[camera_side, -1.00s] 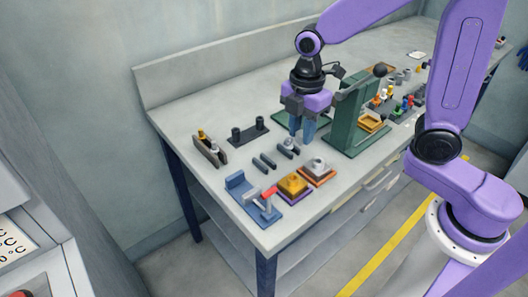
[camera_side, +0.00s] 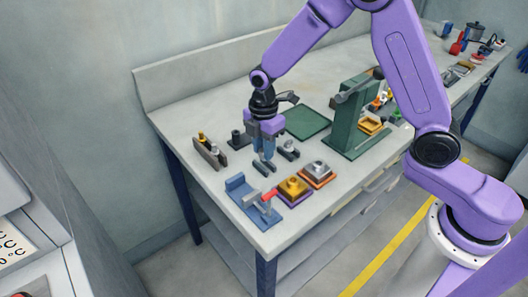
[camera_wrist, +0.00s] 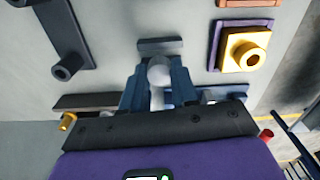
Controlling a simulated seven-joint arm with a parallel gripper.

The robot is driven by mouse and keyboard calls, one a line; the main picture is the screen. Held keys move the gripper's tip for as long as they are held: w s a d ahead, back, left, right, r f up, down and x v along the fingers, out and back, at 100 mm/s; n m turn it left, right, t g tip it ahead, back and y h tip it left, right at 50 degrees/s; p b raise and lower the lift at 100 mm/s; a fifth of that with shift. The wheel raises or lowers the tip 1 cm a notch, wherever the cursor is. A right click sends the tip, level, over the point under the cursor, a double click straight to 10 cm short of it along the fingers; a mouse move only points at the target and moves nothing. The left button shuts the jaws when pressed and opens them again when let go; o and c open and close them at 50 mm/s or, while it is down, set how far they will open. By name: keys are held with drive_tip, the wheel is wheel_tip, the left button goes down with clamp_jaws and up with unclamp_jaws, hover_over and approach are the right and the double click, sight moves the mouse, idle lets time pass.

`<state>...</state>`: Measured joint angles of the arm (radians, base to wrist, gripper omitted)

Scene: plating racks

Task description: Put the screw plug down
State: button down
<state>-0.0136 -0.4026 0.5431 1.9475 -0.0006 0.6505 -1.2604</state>
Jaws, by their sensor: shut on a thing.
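My gripper (camera_side: 263,157) is low over the near part of the bench, fingers pointing down. In the wrist view its blue fingers (camera_wrist: 157,85) are shut on the screw plug (camera_wrist: 158,73), a pale grey piece with a round end and a narrower shaft. The fingers hide part of it. In the side view I cannot make the plug out between the fingertips. A dark grey bar (camera_side: 262,168) lies right by the fingertips; it also shows just beyond the plug in the wrist view (camera_wrist: 160,46). I cannot tell whether the plug touches anything below.
A slotted rack (camera_side: 207,155) with a gold piece stands left. A grey block (camera_side: 289,150) is close to the right of the fingers. A blue fixture (camera_side: 243,198), a gold part on a purple base (camera_side: 293,189) and a green press (camera_side: 347,125) stand around. A green mat (camera_side: 307,123) is bare.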

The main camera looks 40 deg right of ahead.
drive_tip(key=shift+f, duration=1)
drive_tip(key=shift+f, duration=0.25)
drive_tip(key=c, duration=0.9)
unclamp_jaws()
drive_tip(key=shift+o, duration=0.2)
wheel_tip(320, 180, up, 13)
drive_tip(key=shift+f, duration=0.2)
drive_tip(key=shift+s, duration=0.2)
